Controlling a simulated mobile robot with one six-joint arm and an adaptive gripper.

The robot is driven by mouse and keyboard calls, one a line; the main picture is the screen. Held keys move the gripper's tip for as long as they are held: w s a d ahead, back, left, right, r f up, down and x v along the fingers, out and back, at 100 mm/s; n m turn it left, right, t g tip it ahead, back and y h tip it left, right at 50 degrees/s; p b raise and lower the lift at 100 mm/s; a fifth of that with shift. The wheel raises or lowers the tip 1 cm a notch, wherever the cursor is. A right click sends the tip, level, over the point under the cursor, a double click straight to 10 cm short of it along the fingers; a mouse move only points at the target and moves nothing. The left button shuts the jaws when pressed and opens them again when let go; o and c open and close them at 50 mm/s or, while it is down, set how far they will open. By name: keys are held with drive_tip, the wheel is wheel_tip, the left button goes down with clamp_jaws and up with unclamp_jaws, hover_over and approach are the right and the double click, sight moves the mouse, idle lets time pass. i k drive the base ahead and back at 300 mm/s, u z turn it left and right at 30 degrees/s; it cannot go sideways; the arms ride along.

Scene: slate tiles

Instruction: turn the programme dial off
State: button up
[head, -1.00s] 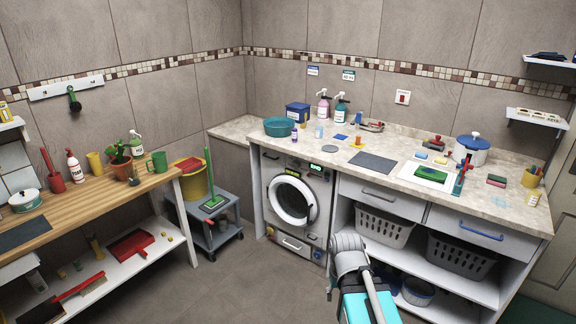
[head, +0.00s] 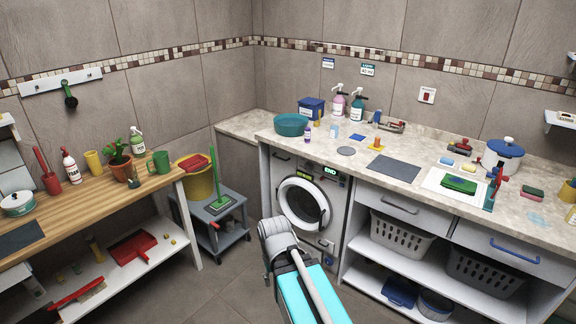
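The washing machine (head: 279,196) stands under the stone worktop, left of the drawers. Its round door (head: 303,203) has a white ring and looks shut. A small lit green display (head: 330,170) reading END sits on the panel at its top. The programme dial is too small to make out clearly on that panel, so I cannot tell its setting. My arm reaches up from the bottom of the head view, in front of the lower part of the machine. My gripper does not show.
The worktop (head: 345,160) holds a teal basin (head: 291,125), pump bottles and a pot (head: 502,155). A wheeled trolley (head: 219,222) with a green-handled mop stands left of the machine. Laundry baskets (head: 401,237) fill the shelf at right. Tiled floor is open left of my arm.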

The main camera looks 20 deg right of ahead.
sight(308, 167)
drive_tip(key=z, duration=0.1)
drive_tip(key=i, duration=1.1)
drive_tip(key=z, duration=0.65)
